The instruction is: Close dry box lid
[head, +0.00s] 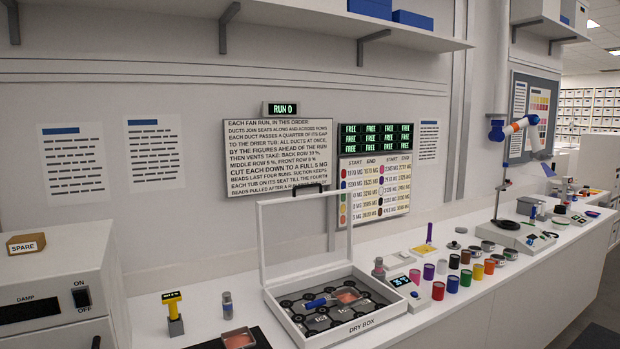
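The dry box (375,330) is a low white tray with its name on the front, on the counter in the lower middle of the head view. Its lid (262,240), a clear panel in a white frame, stands open and nearly upright at the back of the box. A dark handle (308,189) sits on the lid's top edge. Inside the box are dark round seats, several tubs, a blue-handled tool (318,302) and a tub with reddish contents (347,295). My gripper is not in view.
A yellow-topped stand (174,314), a small grey bottle (227,305) and an open reddish tub (239,339) are left of the box. A small display (401,280) and several colored jars stand to its right. A shelf (250,12) overhangs above.

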